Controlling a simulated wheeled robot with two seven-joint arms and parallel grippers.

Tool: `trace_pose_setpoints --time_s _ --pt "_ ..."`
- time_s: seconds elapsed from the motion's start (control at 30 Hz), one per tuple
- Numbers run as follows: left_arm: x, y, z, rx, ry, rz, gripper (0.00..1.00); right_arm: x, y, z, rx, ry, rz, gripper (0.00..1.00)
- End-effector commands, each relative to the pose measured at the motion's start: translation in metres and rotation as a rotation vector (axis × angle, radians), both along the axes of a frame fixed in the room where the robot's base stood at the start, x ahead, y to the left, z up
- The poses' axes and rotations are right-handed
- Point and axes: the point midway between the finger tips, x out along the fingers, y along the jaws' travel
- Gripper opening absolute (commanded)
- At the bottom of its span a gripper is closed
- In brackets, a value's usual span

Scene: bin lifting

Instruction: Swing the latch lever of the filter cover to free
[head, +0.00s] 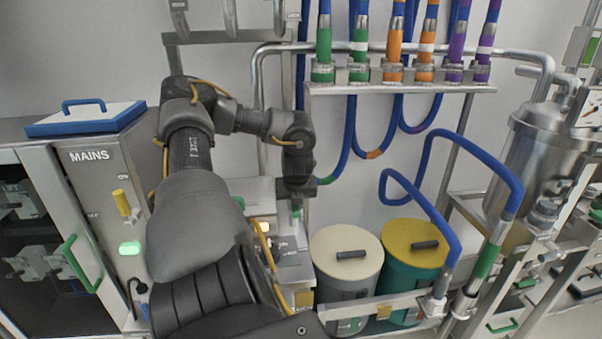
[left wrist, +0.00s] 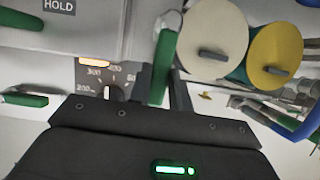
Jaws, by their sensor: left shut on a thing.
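My left gripper (head: 297,200) points down beside the instrument housing left of the two round bins. It is shut on a green lever (left wrist: 162,66), which shows in the left wrist view as an upright green bar with a pale metal upper end. A small bit of green at the gripper's tip also shows in the head view. A grey panel marked HOLD (left wrist: 90,38) lies left of the lever in the left wrist view. I cannot tell which part is the filter cover; my arm hides much of that area in the head view. My right gripper is not in view.
A cream-lidded bin (head: 346,246) and a yellow-lidded bin (head: 415,243) stand just right of the gripper. A blue hose (head: 437,225) and a metal rail (head: 385,302) are near them. The MAINS cabinet (head: 100,180) is at the left, and a steel vessel (head: 530,150) at the right.

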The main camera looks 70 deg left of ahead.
Motion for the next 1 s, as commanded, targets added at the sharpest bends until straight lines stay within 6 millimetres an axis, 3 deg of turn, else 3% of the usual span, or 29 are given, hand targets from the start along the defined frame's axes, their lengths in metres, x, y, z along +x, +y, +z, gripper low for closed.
trace_pose_setpoints --time_s 0.63,0.67,0.8,1.0 --pt "-0.0047 0.0023 -0.0004 -0.003 0.001 0.061 0.0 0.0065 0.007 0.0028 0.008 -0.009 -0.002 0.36" --pt "-0.0046 0.0024 -0.0003 -0.003 0.001 0.061 0.24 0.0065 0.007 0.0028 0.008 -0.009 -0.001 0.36" --pt "-0.0042 0.0024 -0.0002 -0.002 0.0 0.059 0.42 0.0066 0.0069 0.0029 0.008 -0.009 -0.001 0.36" --pt "-0.0038 0.0024 0.0 -0.001 -0.001 0.058 0.42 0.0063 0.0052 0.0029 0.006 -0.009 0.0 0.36"
